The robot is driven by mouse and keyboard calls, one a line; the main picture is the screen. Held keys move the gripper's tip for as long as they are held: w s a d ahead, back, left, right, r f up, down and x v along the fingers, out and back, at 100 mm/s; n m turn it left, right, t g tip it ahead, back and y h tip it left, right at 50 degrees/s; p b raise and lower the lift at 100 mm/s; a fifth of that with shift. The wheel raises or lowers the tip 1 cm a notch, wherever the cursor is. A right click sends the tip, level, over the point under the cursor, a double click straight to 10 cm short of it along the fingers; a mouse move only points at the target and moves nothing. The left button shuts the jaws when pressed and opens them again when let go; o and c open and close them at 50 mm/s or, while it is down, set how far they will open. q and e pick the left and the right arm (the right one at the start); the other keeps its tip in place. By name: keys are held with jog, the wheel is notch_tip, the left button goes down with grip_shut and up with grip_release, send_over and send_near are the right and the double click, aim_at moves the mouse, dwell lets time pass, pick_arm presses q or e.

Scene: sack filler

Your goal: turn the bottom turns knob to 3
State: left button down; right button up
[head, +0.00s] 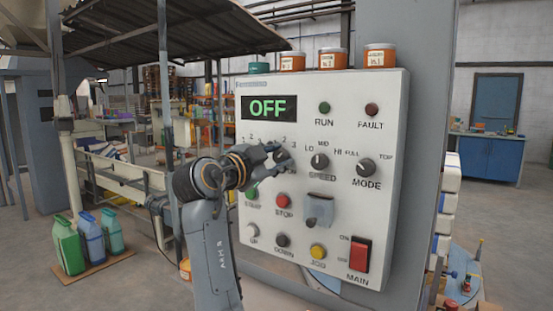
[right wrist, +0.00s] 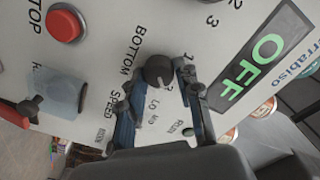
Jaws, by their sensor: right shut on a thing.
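The bottom turns knob (head: 281,156) is a dark round knob on the white control panel (head: 334,98). I cannot read the knob's pointer clearly. The gripper hides the panel left of the knob. My left gripper is not in view.
The display (head: 268,107) reads OFF. Close by are the speed knob (head: 319,161), mode knob (head: 365,167), red stop button (head: 282,201), a grey-blue cover (head: 319,209) and the red main switch (head: 360,254). Several orange jars (head: 333,59) stand on top.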

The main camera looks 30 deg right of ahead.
jog(key=o, duration=1.1)
jog(key=v, duration=0.7)
jog(key=shift+s+a, duration=0.1)
jog(key=shift+a, duration=0.15)
